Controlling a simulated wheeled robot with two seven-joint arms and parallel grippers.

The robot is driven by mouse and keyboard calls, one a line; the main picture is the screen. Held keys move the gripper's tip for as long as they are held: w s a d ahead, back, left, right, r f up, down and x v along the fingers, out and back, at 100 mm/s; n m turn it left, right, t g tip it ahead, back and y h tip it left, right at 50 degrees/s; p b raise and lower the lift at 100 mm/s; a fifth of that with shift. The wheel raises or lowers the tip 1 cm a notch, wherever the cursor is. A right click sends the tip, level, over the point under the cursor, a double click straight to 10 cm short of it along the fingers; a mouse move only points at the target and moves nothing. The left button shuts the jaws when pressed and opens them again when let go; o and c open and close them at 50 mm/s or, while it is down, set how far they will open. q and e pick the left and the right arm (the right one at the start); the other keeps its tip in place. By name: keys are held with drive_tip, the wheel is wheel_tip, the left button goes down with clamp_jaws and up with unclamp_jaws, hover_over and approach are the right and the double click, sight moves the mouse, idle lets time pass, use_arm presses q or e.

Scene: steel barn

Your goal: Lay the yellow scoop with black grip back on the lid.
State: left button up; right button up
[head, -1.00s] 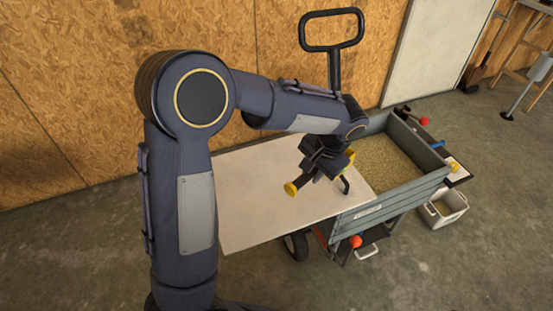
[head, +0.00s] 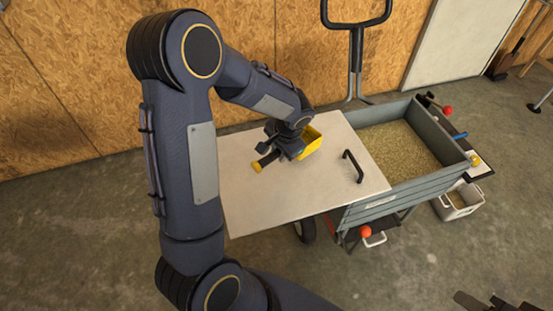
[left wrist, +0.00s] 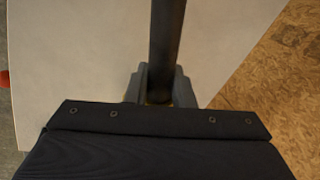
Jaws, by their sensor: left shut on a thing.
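The yellow scoop (head: 311,142) with its black grip is in my left gripper (head: 279,153), over the far part of the pale lid (head: 265,208). The scoop's bowl points right and back, and the yellow grip end (head: 257,167) points left and forward. In the left wrist view the fingers (left wrist: 158,88) are shut around the black grip (left wrist: 167,40), with the lid (left wrist: 85,65) behind it. I cannot tell whether the scoop touches the lid. The gripper hides part of the scoop. My right gripper is not in view.
The lid's black handle (head: 353,167) stands to the right of the scoop. The grey cart box (head: 440,130) beyond it holds grain (head: 395,150). A wooden wall (head: 60,90) stands behind. A white bin (head: 459,202) is on the floor at right. The lid's front is clear.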

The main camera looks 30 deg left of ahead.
use_arm(q)
drive_tip(key=shift+s+a+f, duration=0.1)
drive_tip(key=shift+a+f, duration=0.25)
drive_tip(key=shift+f, duration=0.15)
drive_tip(key=shift+d+x, duration=0.1)
drive_tip(key=shift+x, duration=0.7)
drive_tip(key=shift+d+x, duration=0.15)
drive_tip(key=shift+x, duration=0.65)
drive_tip(key=shift+s+b, duration=0.15)
drive_tip(key=shift+b, duration=0.15)
drive_tip(key=shift+f, duration=0.25)
drive_tip(key=o, duration=0.9)
drive_tip(key=shift+r, duration=0.1)
drive_tip(key=shift+r, duration=0.1)
